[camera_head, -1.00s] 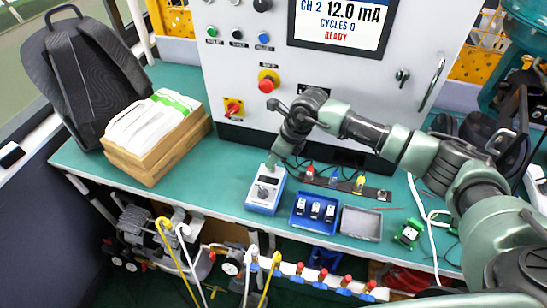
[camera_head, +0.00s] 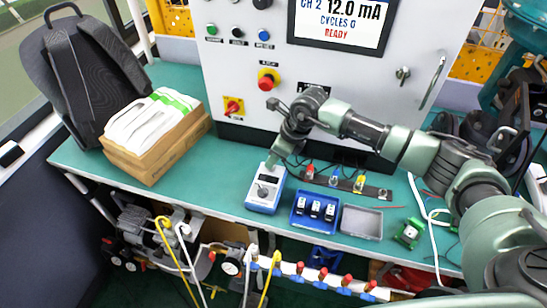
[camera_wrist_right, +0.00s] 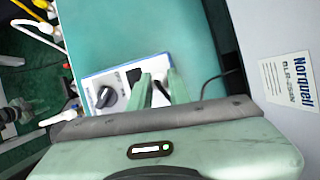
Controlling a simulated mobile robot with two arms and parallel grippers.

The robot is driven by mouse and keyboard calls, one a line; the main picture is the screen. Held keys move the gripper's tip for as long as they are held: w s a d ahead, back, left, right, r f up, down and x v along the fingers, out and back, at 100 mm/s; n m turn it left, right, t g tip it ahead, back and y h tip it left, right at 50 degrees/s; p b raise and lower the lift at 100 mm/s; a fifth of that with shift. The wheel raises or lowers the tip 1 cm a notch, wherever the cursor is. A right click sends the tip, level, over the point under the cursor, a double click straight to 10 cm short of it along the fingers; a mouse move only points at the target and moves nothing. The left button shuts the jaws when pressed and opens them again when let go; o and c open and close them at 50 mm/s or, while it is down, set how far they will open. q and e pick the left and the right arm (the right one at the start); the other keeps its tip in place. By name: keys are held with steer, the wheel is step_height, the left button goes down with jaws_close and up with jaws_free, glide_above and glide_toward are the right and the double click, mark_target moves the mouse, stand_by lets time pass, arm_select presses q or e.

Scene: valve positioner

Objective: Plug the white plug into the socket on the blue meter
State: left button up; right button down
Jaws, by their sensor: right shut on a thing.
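The blue meter (camera_head: 266,189) stands on the green bench, with a pale face and a dark knob. It also shows in the right wrist view (camera_wrist_right: 97,83), where a dark square socket (camera_wrist_right: 134,76) is beside the fingers. My right gripper (camera_head: 272,160) points down over the far end of the meter. In the right wrist view my right gripper (camera_wrist_right: 160,87) is shut on the white plug (camera_wrist_right: 158,78), which is mostly hidden between the fingers. I cannot tell whether the plug touches the meter. My left gripper is not recognisable in view.
A blue tray (camera_head: 314,227) with dark parts and a grey tray (camera_head: 361,223) stand right of the meter. A dark strip with coloured parts (camera_head: 345,183) lies behind them. The control cabinet (camera_head: 230,70) rises close behind. A dark cable (camera_wrist_right: 210,82) runs near the fingers.

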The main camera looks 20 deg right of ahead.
steer(key=shift+s+f, duration=0.1)
stand_by(0.4)
steer(key=c, duration=0.9)
jaws_free()
steer(key=shift+d+r+p, duration=0.2)
steer(key=shift+r+p, duration=0.3)
steer(key=shift+r, duration=0.3)
steer(key=p+v, duration=0.3)
steer(key=v, duration=0.2)
steer(key=shift+s+d+r, duration=0.1)
steer(key=shift+s+r, duration=0.1)
